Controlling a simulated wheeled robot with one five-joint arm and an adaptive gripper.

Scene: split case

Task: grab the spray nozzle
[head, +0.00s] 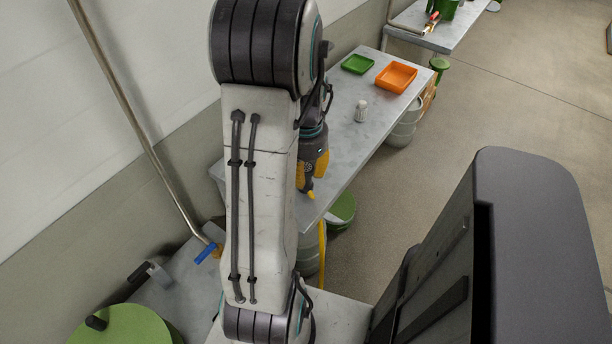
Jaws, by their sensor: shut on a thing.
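My gripper (312,172) is at the near end of the long grey table, partly hidden behind my own arm. It points down and is shut on a yellow piece, which looks like the spray nozzle (310,194). Only a small yellow tip shows below the jaws; the rest is hidden by the gripper and arm. I cannot tell whether it touches the tabletop. A yellow hose-like strip (321,245) hangs down at the table's near edge; its link to the nozzle is not clear.
The grey table (345,150) carries a small white ribbed container (361,111), a green tray (357,64) and an orange tray (396,77). The floor to the right is open.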

